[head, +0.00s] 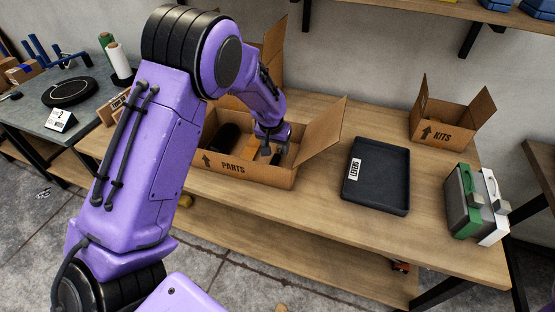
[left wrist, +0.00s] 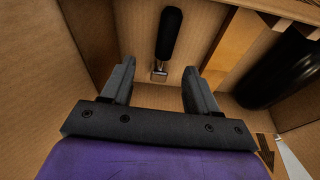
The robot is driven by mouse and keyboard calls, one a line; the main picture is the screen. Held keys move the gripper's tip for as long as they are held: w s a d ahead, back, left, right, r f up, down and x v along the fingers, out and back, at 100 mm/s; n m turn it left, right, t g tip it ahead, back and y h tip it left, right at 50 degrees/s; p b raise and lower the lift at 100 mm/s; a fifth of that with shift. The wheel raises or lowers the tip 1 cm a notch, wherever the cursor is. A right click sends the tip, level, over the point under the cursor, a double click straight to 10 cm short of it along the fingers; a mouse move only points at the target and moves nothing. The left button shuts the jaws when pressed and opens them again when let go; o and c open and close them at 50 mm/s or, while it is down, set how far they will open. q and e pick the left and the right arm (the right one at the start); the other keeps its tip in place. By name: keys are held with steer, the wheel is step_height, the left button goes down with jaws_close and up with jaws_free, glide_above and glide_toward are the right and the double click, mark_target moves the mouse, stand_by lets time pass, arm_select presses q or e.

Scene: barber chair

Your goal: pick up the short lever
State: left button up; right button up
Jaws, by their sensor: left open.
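The short lever, with a black grip (left wrist: 170,32) and a small metal end (left wrist: 159,71), lies on the floor of the PARTS box (head: 235,172). In the left wrist view it lies beyond my fingertips, with its metal end toward the gap between them. In the head view only a small dark part of it (head: 276,157) shows beside my gripper. My left gripper (head: 270,149) is inside the box, open and empty; its two fingers (left wrist: 162,86) stand apart in the left wrist view. My right gripper is not in view.
The box also holds a large black rounded part (head: 224,137) and a tan block (head: 249,148). Box walls and a raised flap (head: 322,130) surround my gripper. A dark LEVERS tray (head: 378,178), a KITS box (head: 440,122) and green and white cases (head: 468,205) stand right.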

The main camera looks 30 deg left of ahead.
mark_target(276, 156)
arm_select(q)
steer(key=x, duration=0.5)
steer(key=a+p+x, duration=0.1)
steer(key=x, duration=0.1)
steer(key=shift+w+f, duration=0.1)
steer(key=shift+w, duration=0.15)
steer(key=shift+d, duration=0.1)
jaws_close()
